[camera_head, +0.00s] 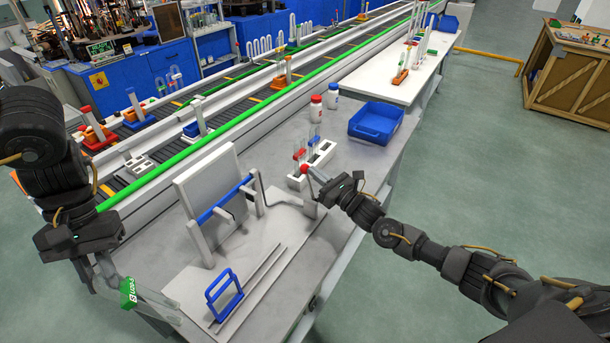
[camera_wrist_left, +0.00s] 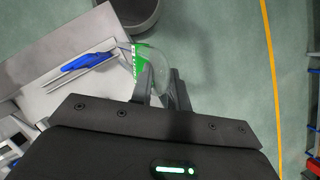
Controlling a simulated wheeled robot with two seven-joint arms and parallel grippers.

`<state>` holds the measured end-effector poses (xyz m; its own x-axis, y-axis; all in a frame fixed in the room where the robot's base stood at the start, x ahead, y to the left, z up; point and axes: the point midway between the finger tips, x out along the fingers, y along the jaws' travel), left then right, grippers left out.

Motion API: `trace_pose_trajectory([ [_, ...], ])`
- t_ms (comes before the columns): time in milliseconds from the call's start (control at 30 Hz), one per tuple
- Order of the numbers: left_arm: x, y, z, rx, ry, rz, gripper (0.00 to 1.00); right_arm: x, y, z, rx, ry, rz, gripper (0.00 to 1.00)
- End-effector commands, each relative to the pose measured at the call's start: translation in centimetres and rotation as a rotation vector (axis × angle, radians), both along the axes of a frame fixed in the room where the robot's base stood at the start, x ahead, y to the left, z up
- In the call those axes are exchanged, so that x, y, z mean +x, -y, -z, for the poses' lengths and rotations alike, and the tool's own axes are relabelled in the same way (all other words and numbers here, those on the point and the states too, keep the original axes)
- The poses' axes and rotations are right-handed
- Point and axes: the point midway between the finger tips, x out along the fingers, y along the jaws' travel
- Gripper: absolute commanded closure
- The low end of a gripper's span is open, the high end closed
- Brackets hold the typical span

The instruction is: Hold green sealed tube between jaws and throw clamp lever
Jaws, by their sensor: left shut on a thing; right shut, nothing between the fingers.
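My left gripper (camera_head: 102,277) is shut on a clear glass tube with a green label (camera_head: 128,293), held low at the left front, out past the bench's near-left edge. The tube tilts down to the right, and it also shows between the fingers in the left wrist view (camera_wrist_left: 139,62). The sealing fixture stands on the bench, with a white upright plate (camera_head: 205,180), a blue bar (camera_head: 226,201) and a blue frame (camera_head: 224,296) on its base. The tube is apart from the fixture. My right gripper (camera_head: 316,177) is shut and empty beside a red knob (camera_head: 305,168) at the fixture's right end; I cannot tell if they touch.
A white rack (camera_head: 322,160) with red-topped tubes stands behind my right gripper. Two white bottles (camera_head: 316,110) and a blue bin (camera_head: 376,121) are further back. A conveyor with a green rail (camera_head: 235,122) runs behind the bench. The base's front right is fairly clear.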

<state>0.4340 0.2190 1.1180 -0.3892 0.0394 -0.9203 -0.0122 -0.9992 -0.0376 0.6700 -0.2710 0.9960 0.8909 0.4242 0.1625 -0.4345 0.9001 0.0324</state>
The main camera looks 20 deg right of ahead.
Motion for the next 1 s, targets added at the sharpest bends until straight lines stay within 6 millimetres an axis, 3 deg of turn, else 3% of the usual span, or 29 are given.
trace_pose_trajectory([
  [367,0.1,0.2,-0.8,0.0,0.0,0.005,1.0,-1.0,0.5,-0.8,0.003,0.005,-0.003,1.0],
  [500,0.3,0.7,-1.8,0.0,0.0,0.014,1.0,-2.8,1.8,-1.3,0.001,0.002,-0.003,1.0],
  [700,0.1,0.3,0.5,0.0,0.0,0.007,1.0,-6.8,3.3,-1.4,0.0,0.002,-0.012,1.0],
  [1000,0.0,-0.1,1.6,0.0,0.0,-0.002,1.0,-10.4,4.8,-2.5,0.002,0.003,-0.018,1.0],
])
